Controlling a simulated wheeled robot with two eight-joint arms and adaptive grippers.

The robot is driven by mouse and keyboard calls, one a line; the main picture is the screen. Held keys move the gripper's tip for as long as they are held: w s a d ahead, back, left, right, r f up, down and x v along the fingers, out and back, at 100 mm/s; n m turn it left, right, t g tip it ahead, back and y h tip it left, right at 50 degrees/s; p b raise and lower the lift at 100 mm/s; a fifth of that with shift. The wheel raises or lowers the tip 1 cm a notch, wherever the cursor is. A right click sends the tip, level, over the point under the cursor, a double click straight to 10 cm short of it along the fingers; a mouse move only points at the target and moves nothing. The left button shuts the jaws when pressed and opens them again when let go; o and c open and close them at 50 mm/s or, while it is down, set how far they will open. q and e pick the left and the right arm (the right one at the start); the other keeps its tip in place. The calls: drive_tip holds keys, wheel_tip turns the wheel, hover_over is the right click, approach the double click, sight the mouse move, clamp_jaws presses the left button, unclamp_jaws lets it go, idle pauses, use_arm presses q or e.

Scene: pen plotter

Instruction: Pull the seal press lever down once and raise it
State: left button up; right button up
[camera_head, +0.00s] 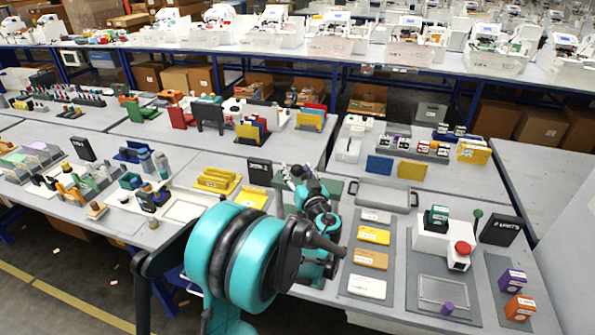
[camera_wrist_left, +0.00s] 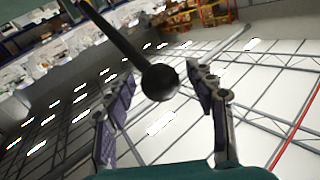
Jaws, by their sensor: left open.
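The seal press lever shows in the left wrist view as a dark rod ending in a round black knob (camera_wrist_left: 160,82). The knob is between the two open fingers of my left gripper (camera_wrist_left: 165,100), with visible gaps on both sides. In the head view, my left gripper (camera_head: 297,177) is over the middle of the table, and a dark green piece (camera_head: 332,186) shows partly behind it. My wrist and arm hide most of the press there, and I cannot make out the lever. My right gripper is not in view.
Right of my left arm lie a strip of coloured cards (camera_head: 373,235), a grey tray (camera_head: 384,193) and a white device with a red button (camera_head: 462,248). Yellow trays (camera_head: 217,181) and a black sign (camera_head: 259,171) stand to the left.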

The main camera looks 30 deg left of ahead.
use_arm(q)
drive_tip(key=shift+w+a, duration=0.2)
clamp_jaws()
drive_tip(key=shift+s, duration=0.1)
drive_tip(key=shift+s+d+f+b, duration=0.1)
drive_tip(key=shift+s+f+b, duration=0.1)
drive_tip(key=shift+f+b, duration=0.25)
drive_tip(key=s+f+b, duration=0.3)
drive_tip(key=f+b, duration=0.5)
drive_tip(key=f, duration=0.1)
drive_tip(key=shift+s+d+f, duration=0.25)
drive_tip(key=shift+d+f, duration=0.1)
drive_tip(key=shift+d, duration=0.05)
drive_tip(key=c, duration=0.5)
unclamp_jaws()
drive_tip(key=shift+s+r, duration=0.15)
drive_tip(key=shift+r, duration=0.15)
drive_tip(key=shift+c, duration=0.2)
drive_tip(key=o, duration=0.5)
drive_tip(key=shift+o, duration=0.2)
